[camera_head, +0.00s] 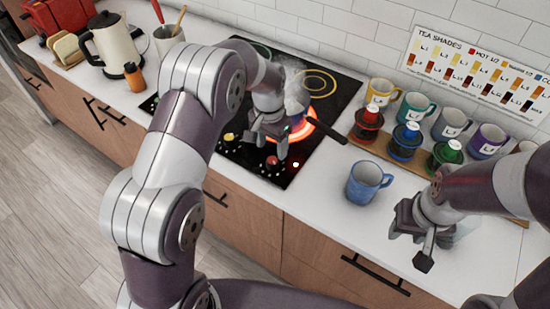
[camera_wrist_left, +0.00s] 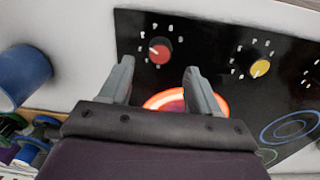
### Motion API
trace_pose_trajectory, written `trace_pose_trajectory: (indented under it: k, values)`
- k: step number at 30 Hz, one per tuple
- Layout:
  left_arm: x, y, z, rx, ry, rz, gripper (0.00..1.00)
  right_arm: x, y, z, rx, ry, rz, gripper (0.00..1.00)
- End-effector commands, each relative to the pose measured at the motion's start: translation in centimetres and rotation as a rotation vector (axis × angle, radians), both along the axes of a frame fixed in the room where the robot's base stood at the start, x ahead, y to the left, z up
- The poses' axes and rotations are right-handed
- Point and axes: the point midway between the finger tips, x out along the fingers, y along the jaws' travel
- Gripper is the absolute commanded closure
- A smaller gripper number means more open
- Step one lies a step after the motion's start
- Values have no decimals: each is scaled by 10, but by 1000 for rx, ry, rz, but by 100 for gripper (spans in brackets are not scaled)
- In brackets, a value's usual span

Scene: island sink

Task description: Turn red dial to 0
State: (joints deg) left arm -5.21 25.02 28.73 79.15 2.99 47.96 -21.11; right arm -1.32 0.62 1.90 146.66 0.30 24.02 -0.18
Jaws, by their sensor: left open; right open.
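The red dial (camera_wrist_left: 161,51) is on the black stove panel, with white markings around it too small to read surely. It lies just ahead of the open fingers of my left gripper (camera_wrist_left: 158,70) in the left wrist view, near the midline between the fingertips; no contact shows. In the head view the red dial (camera_head: 272,160) is at the front of the cooktop, just beside my left gripper (camera_head: 268,146), which hangs over the panel. The burner (camera_wrist_left: 175,101) behind it glows orange-red. My right gripper (camera_head: 413,245) is open and empty over the right counter.
A yellow dial (camera_wrist_left: 260,68) sits beside the red one. A blue mug (camera_head: 366,184) stands right of the cooktop (camera_head: 335,92). A wooden board (camera_head: 385,153) with colored-lidded jars and several mugs is behind. A kettle (camera_head: 115,45) stands at left.

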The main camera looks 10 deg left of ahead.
Motion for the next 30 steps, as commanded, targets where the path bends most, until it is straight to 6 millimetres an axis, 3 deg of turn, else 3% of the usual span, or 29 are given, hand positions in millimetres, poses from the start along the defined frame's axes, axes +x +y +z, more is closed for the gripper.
trace_pose_trajectory:
  k: [3,9,18,23,24,30]
  values:
    - [-2,-1,-25,0,5,0,38,0,0,8,0,0,0,57]
    - [-2,-2,-52,0,1,0,38,0,0,12,0,0,0,57]
    - [-1,-2,-56,1,-1,1,38,0,0,11,0,1,0,57]
    - [-1,-2,-56,1,-1,1,90,0,0,11,0,0,0,57]
    - [-1,-2,-56,1,-1,1,94,0,0,11,0,0,0,57]
    - [-1,-2,-55,1,-1,11,94,0,0,12,0,0,0,57]
